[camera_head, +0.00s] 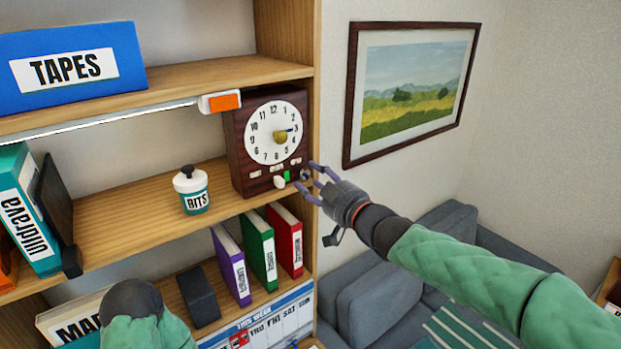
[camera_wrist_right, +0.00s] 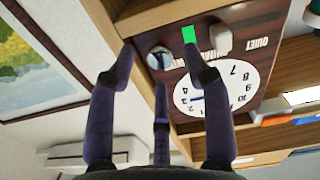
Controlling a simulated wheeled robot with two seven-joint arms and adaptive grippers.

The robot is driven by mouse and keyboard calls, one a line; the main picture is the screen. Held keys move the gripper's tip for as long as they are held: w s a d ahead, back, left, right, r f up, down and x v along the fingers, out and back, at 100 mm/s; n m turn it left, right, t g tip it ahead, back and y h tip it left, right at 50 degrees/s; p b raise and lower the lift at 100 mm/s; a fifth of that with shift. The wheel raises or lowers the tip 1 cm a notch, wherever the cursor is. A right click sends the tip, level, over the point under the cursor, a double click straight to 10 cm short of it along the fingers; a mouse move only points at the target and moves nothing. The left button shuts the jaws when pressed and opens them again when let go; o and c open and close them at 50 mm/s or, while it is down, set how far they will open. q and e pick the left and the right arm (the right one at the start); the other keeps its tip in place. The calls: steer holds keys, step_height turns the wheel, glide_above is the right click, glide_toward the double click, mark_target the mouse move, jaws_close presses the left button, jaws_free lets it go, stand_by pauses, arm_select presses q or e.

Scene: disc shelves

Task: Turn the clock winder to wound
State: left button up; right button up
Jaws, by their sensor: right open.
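A dark brown clock (camera_head: 239,150) with a white dial stands upright on the middle shelf, at its right end. Along its lower front are a white knob (camera_head: 279,181), a green block (camera_head: 287,176) and, at the right, a small round winder knob (camera_head: 304,174). The right wrist view shows the clock upside down, with the silver winder knob (camera_wrist_right: 160,58) just ahead of the fingers. My right gripper (camera_head: 308,177) is open, its purple fingers spread around the front of the knob; I cannot tell whether they touch it. My left gripper is not in view; only part of that arm shows.
A jar marked BITS (camera_head: 194,190) stands left of the clock. The shelf's right side panel (camera_head: 313,230) is close to my right fingers. Binders (camera_head: 259,248) stand below, and a blue TAPES box (camera_head: 120,60) is above. A framed picture (camera_head: 352,95) hangs to the right.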

steer(key=shift+w+a, duration=0.45)
steer(key=shift+w, duration=0.15)
steer(key=shift+c, duration=0.3)
jaws_close()
steer(key=shift+r+m+p, duration=0.1)
steer(key=shift+m+p, duration=0.4)
steer(key=shift+p, duration=0.2)
steer(key=shift+m+p, duration=0.45)
steer(key=shift+m, duration=0.35)
steer(key=shift+o, duration=0.3)
jaws_free()
